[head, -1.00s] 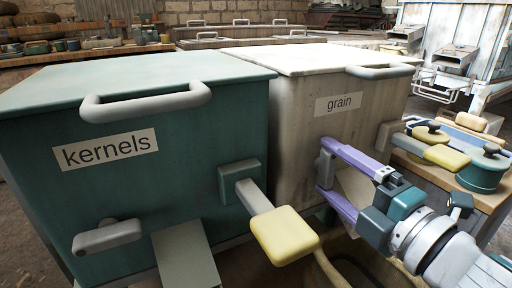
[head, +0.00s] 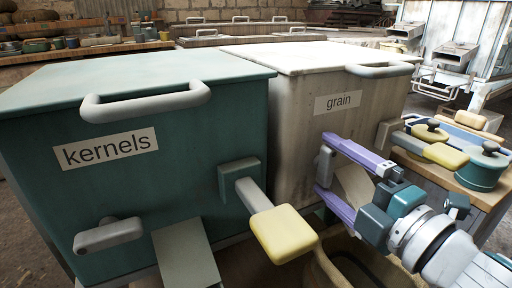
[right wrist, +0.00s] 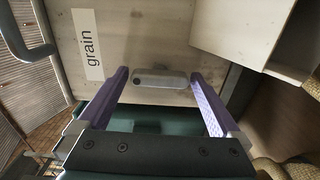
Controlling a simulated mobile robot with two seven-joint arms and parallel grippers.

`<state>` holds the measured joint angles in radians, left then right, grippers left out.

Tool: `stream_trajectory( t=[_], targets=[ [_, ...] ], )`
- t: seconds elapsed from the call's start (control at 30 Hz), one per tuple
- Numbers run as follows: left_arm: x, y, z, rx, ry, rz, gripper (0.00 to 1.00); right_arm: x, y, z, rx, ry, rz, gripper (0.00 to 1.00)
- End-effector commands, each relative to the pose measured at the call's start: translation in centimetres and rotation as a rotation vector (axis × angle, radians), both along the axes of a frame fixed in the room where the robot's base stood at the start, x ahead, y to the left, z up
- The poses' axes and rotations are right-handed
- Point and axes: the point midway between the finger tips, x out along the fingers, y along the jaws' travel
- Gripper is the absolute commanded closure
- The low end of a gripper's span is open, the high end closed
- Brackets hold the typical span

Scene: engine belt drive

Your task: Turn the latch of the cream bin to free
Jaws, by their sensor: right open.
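The cream bin (head: 300,120) carries the label "grain" and stands right of the green bin in the head view. Its grey latch (head: 325,163) is on the front face, partly covered by my gripper there. In the right wrist view the latch (right wrist: 160,82) is a rounded bar, lying crosswise to the label's text, so upright on the bin. My right gripper (head: 323,166) is open in front of it, one finger near each end of the bar. The wrist view shows the latch between the fingertips (right wrist: 158,76), with no clear grip. My left gripper is not in view.
The green "kernels" bin (head: 200,140) has its own grey latch (head: 108,235) and a yellow-ended lever (head: 283,233) sticking out near my right gripper. A woven basket (head: 318,268) sits below. A table with pots (head: 482,168) stands at the right.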

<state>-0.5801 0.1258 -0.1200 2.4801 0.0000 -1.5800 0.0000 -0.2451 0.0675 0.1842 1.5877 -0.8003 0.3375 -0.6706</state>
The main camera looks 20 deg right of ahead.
Motion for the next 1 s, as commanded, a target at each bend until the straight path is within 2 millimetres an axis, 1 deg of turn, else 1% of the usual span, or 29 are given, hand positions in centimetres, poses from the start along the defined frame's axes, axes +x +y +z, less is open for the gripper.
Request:
stream_trajectory(
  t=[0.07, 0.17, 0.4, 0.5, 0.6, 0.73, 1.0],
  targets=[
    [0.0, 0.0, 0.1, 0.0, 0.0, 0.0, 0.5, -0.2, 0.0, 0.0, 0.0, 0.001, 0.0, 0.0],
    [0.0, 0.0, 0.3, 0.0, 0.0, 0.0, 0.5, -1.3, -0.1, 0.0, 0.001, 0.003, 0.001, 0.0],
    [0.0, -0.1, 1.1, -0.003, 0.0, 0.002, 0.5, -6.1, -0.4, 0.0, 0.002, 0.005, -0.001, 0.0],
    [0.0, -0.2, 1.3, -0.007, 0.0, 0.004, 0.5, -7.9, -0.6, 0.0, 0.002, 0.004, -0.002, 0.0],
    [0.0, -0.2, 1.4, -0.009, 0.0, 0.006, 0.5, -9.1, -0.7, 0.0, 0.001, 0.002, -0.001, 0.0],
    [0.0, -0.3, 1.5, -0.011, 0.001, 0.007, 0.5, -9.8, -0.8, 0.0, 0.001, 0.0, -0.001, 0.0],
    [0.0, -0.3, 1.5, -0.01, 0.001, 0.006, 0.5, -9.9, -0.8, 0.0, 0.001, -0.001, 0.0, 0.0]
  ],
)
